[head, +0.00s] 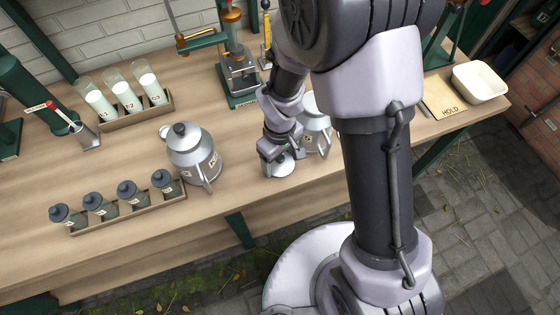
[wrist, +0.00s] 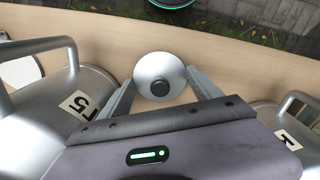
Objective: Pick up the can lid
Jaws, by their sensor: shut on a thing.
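The can lid is a round, pale metal disc with a dark knob. It shows in the head view (head: 282,166) near the bench's front edge and in the wrist view (wrist: 146,68). My gripper (head: 272,154) is shut on the lid, with a finger at either side of its rim in the wrist view (wrist: 163,88). Whether the lid touches the bench is unclear. A metal can (head: 316,128) stands just right of my gripper, partly hidden by my arm; its top looks open. Another metal can (head: 195,158), with a dark-knobbed lid on, stands to the left.
A wooden rack (head: 130,213) of several dark-topped jars lies front left. A rack (head: 137,118) of milk bottles stands behind it. A metal press (head: 238,75) stands at the back. A HOLD board (head: 446,95) and white tub (head: 480,83) are right. The bench between the left can and the lid is clear.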

